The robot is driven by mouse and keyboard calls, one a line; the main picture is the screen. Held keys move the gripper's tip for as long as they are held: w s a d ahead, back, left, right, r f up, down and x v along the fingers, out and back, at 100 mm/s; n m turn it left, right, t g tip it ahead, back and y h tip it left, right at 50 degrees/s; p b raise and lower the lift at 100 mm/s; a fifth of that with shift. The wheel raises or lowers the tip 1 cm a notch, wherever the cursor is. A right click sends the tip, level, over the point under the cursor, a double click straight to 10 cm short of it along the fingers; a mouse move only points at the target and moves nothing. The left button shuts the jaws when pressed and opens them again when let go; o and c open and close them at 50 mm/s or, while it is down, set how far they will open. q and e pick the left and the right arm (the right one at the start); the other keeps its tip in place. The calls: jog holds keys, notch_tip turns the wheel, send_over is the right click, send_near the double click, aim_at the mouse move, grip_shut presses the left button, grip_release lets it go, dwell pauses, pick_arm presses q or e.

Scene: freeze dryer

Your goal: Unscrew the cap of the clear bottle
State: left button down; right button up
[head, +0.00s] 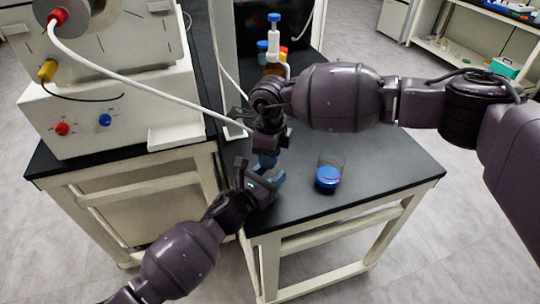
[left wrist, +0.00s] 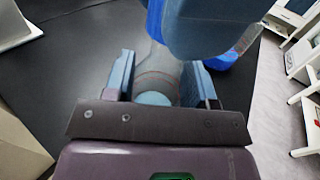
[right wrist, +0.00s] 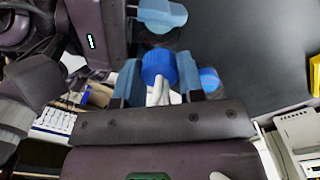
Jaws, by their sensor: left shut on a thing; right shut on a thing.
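My left gripper (head: 264,182) is shut on the clear bottle, with its pale blue fingers on both sides of it. In the left wrist view the clear bottle (left wrist: 158,72) stands out between the fingertips. My right gripper (head: 268,158) is just above and behind the left one. In the right wrist view the blue cap (right wrist: 159,65) sits between its fingers, which are shut on it. The right gripper covers the bottle's top in the left wrist view. I cannot tell whether the cap is loose from the bottle. In the head view the grippers hide most of the bottle.
A bottle with a blue-topped dispenser (head: 274,40) stands at the back. The freeze dryer (head: 110,110) is at the left. The table's right part is clear.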

jog(key=shift+r, duration=0.65)
jog(key=shift+r, duration=0.1)
jog(key=shift+r, duration=1.95)
pick_arm(q)
jog(key=shift+c, duration=1.9)
grip_release()
